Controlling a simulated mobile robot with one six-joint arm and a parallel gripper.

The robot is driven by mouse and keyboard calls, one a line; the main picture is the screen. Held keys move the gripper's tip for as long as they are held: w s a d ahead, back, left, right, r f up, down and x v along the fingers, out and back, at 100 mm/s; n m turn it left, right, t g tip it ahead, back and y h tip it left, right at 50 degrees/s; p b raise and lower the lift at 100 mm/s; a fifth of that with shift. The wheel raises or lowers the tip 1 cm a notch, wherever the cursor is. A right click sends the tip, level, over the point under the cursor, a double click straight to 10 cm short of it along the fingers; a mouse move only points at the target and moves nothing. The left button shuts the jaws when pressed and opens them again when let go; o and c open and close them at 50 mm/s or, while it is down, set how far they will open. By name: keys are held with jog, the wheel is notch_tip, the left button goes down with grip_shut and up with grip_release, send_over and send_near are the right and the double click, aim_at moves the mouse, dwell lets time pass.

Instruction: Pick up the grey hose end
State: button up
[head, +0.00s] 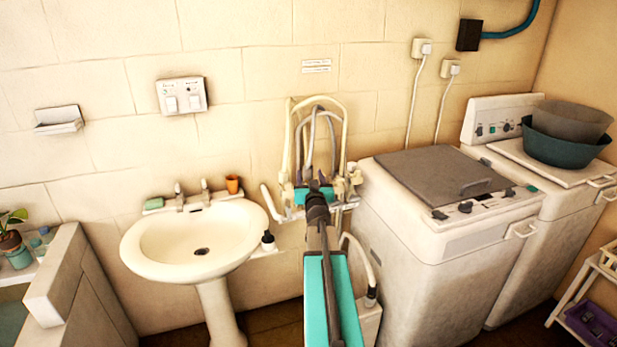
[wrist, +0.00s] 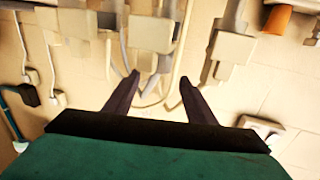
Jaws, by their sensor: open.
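My gripper (wrist: 159,79) is open, its two dark fingers spread in the wrist view. In the head view my arm hides most of it, in front of the wall taps. A grey hose (head: 318,108) loops upward above the taps beside cream hoses. In the wrist view, which appears upside down, hose loops (wrist: 150,104) pass behind and between the fingertips, with no clear grip on any. Another pale hose (head: 362,257) curves down right of my arm to a grey end piece (head: 371,297). I cannot tell whether the looped grey hose has a free end.
A washbasin (head: 195,243) stands left of my arm, with an orange cup (head: 232,184) and a dark bottle (head: 267,240) at its right side. A washing machine (head: 440,240) stands close on the right. Cream pipes and taps (head: 345,186) crowd the gripper's area near the wall.

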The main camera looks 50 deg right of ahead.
aim_at(308, 170)
jog(key=shift+p+x, duration=0.6)
jog(key=shift+x, duration=2)
jog(key=shift+f, duration=0.15)
jog(key=shift+c, duration=0.2)
jog(key=c, duration=1.2)
jog(key=shift+o, duration=0.2)
notch_tip(308, 170, up, 10)
jog(key=p, duration=0.5)
